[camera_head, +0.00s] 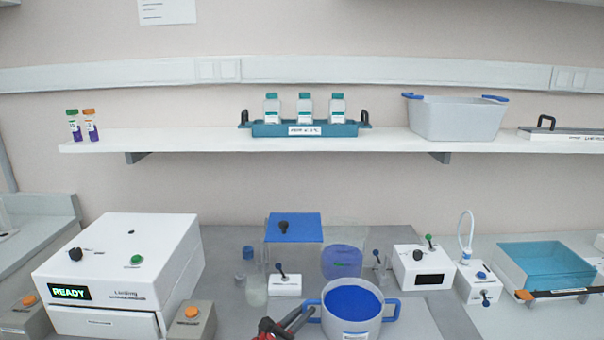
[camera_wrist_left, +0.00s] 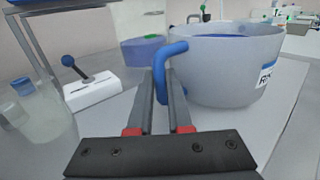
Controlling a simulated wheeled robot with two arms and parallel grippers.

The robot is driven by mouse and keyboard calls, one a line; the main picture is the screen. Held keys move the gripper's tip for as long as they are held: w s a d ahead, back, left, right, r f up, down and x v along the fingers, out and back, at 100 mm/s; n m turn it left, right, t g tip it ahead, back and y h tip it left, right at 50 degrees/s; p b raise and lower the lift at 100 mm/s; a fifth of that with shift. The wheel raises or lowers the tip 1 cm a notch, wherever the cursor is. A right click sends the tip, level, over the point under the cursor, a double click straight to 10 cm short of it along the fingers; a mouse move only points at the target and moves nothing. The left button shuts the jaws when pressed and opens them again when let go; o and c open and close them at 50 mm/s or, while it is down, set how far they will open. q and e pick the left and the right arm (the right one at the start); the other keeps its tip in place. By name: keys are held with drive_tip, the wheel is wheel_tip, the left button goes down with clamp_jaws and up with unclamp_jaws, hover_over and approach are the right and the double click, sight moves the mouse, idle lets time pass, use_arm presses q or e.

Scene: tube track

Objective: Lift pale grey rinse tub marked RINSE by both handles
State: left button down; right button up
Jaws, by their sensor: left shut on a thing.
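The pale grey rinse tub (camera_head: 352,329) stands on the bench at front centre, with blue liquid or a blue inner surface and a blue loop handle on each side. Its label is partly cut off in the left wrist view, where the tub (camera_wrist_left: 215,75) sits upright on a light mat. My left gripper (camera_head: 303,316) is at the tub's left handle. In the left wrist view its fingers (camera_wrist_left: 166,92) are closed around that blue handle (camera_wrist_left: 162,62). The right handle (camera_head: 392,310) is free, with no gripper at it. My right gripper is not in view.
A white instrument reading READY (camera_head: 120,265) stands at left. A blue-topped stand (camera_head: 294,228), a switch box (camera_head: 285,287) and a clear vessel with blue contents (camera_head: 342,262) are behind the tub. A white box (camera_head: 422,268) stands right. The mat right of the tub is clear.

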use_arm(q)
drive_tip(key=c, duration=0.8)
unclamp_jaws()
